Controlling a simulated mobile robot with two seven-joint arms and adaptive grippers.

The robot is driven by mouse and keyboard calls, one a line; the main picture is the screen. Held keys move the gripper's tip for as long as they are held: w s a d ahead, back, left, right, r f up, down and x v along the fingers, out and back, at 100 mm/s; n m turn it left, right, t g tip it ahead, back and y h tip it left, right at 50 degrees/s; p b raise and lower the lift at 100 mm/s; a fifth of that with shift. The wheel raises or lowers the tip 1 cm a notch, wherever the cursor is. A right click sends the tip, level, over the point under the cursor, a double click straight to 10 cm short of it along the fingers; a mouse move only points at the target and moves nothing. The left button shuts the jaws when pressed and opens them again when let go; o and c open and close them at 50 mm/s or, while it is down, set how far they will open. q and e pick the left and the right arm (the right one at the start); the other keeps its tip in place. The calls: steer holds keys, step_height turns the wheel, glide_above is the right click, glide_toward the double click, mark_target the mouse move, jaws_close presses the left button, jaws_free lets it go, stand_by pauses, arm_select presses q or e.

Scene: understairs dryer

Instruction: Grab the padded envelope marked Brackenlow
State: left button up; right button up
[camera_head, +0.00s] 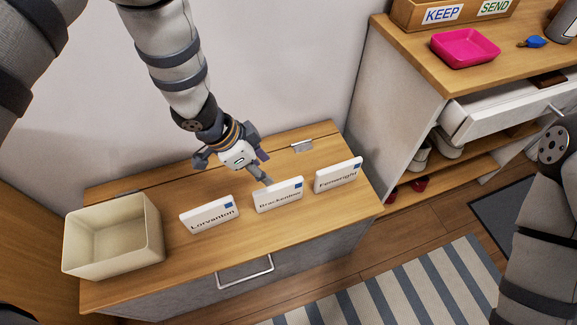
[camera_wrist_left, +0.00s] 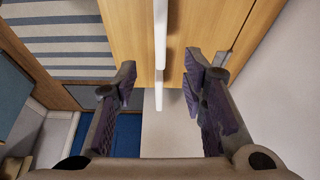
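The white padded envelope marked Brackenlow (camera_head: 278,194) stands upright on the wooden cabinet top, in the middle of a row of three. Lorvanton (camera_head: 209,214) stands to its left and Fenwright (camera_head: 338,175) to its right. My left gripper (camera_head: 261,175) is just behind and above Brackenlow's upper left edge. In the left wrist view it is open (camera_wrist_left: 160,74), with white envelope edges (camera_wrist_left: 160,35) seen end-on between its fingers. No finger visibly touches them, and their labels are hidden there. My right arm is at the right edge; its gripper is out of view.
A cream open bin (camera_head: 112,238) stands at the cabinet's left end. A metal clip-like piece (camera_head: 302,146) lies behind the envelopes. A higher shelf unit on the right holds a pink tray (camera_head: 465,48) and a KEEP/SEND box (camera_head: 408,14); its drawer (camera_head: 505,107) is pulled out.

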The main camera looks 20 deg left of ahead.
arm_select(q)
steer(key=b, duration=0.1)
glide_above(277, 185)
steer(key=s+a, duration=0.1)
steer(key=s, duration=0.1)
steer(key=f, duration=0.5)
steer(key=shift+a, duration=0.2)
steer(key=x, duration=0.3)
steer(key=b+x, duration=0.1)
steer(key=x, duration=0.2)
steer(key=shift+w+a+f, duration=0.15)
steer(key=shift+w+f, duration=0.15)
steer(key=shift+f, duration=0.05)
arm_select(e)
steer(key=s+f, duration=0.2)
steer(key=shift+s+g, duration=0.35)
steer(key=shift+g, duration=0.05)
arm_select(q)
steer(key=shift+f, duration=0.2)
arm_select(e)
steer(key=shift+s+f, duration=0.1)
steer(key=shift+f, duration=0.15)
arm_select(q)
steer(key=shift+c, duration=0.5)
jaws_close()
